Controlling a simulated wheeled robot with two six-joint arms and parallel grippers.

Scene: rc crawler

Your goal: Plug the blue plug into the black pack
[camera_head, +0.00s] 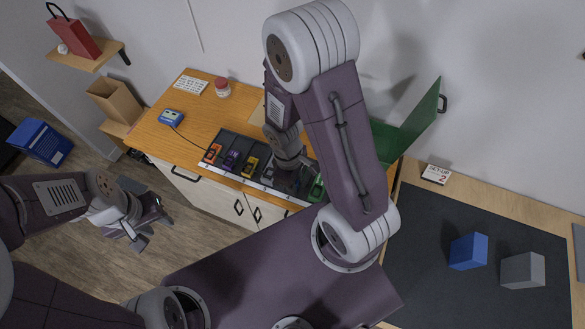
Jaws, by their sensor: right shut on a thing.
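My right gripper (287,178) reaches down over the right part of the dark tray (225,141) on the wooden counter. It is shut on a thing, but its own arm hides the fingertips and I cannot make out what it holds. I cannot pick out the black pack or the blue plug near the gripper. A blue charger box (171,117) has a dark cable running toward the tray. My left gripper (152,229) is open and empty, off the counter's front.
A red-lidded jar (222,88) and a white card (190,86) stand at the back of the counter. A green open box (408,122) is at its right end. A blue block (468,251) and a grey block (522,270) lie on the dark mat (430,215).

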